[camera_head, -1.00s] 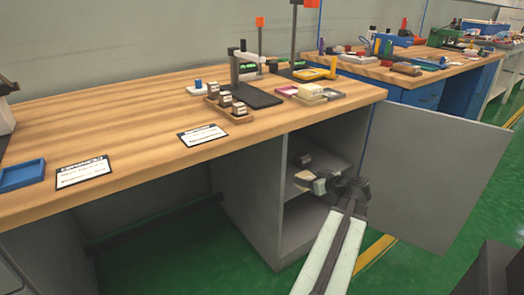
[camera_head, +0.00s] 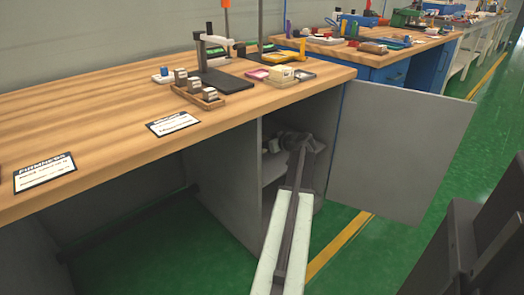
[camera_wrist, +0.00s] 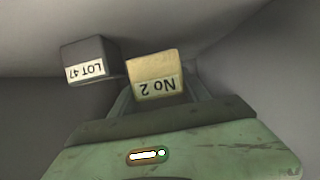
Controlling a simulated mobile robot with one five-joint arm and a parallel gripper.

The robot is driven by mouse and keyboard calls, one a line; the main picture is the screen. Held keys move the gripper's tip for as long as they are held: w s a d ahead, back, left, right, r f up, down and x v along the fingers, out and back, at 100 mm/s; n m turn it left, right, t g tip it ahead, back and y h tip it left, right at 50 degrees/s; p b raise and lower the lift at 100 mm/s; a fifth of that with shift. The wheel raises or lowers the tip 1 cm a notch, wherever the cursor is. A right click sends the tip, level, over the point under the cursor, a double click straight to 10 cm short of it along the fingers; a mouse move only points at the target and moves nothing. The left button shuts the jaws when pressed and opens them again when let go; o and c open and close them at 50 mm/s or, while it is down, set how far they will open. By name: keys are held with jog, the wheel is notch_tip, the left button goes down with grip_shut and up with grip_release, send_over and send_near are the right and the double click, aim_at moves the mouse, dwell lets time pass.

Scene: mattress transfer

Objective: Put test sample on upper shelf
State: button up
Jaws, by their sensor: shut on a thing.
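A cream block labelled "No 2" (camera_wrist: 153,72) is held in my gripper (camera_wrist: 160,94), whose fingers show on both sides of it in the wrist view. In the head view my gripper (camera_head: 284,141) is inside the open cabinet (camera_head: 222,195), at about the level of its inner shelf (camera_head: 272,169). My arm and gripper largely hide the block there. A dark grey block labelled "LOT 47" (camera_wrist: 90,60) is beside the cream block, to its left in the wrist view. Whether the held block touches the shelf, I cannot tell.
The cabinet door (camera_head: 400,150) stands open on the right. The wooden worktop (camera_head: 90,120) is above the cabinet and holds a tray of small blocks (camera_head: 208,98), a black stand (camera_head: 222,82) and printed cards (camera_head: 172,123). Green floor is clear in front.

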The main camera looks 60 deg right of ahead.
jog(key=shift+f+b, duration=1.95)
jog(key=shift+f, duration=0.05)
jog(key=shift+r, duration=0.25)
jog(key=shift+f, duration=0.1)
jog(key=o, duration=1.5)
jog(key=shift+p, duration=0.3)
jog(key=p+v, duration=0.4)
jog(key=v, duration=0.7)
jog(key=shift+s+r, duration=0.15)
jog(key=shift+r, duration=0.1)
jog(key=shift+s+a, duration=0.15)
jog(key=shift+s, duration=0.2)
